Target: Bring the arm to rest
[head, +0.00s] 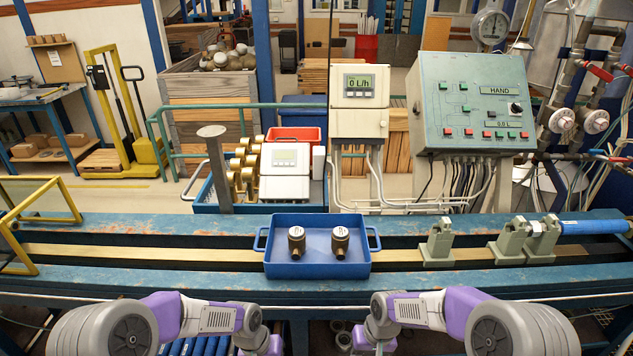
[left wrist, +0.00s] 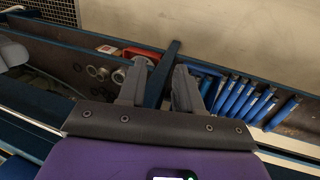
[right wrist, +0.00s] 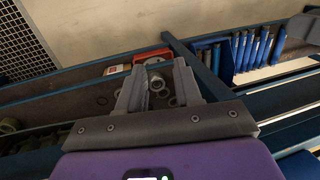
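My left arm (head: 215,318) and my right arm (head: 420,308) are both bent low at the bottom of the head view, in front of the bench. Their fingertips are out of that view. In the left wrist view my left gripper (left wrist: 160,66) points down with its two grey fingers apart and nothing between them. In the right wrist view my right gripper (right wrist: 159,67) is likewise open and empty. Both hang above a lower shelf with parts, touching nothing that I can see.
A blue tray (head: 318,271) with two brass meters (head: 297,242) (head: 340,242) stands on the bench (head: 150,252). Grey clamps (head: 437,242) and a blue pipe (head: 595,227) are at right. Blue tubes (left wrist: 240,95) and grey rings (right wrist: 158,84) lie below. The bench left of the tray is clear.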

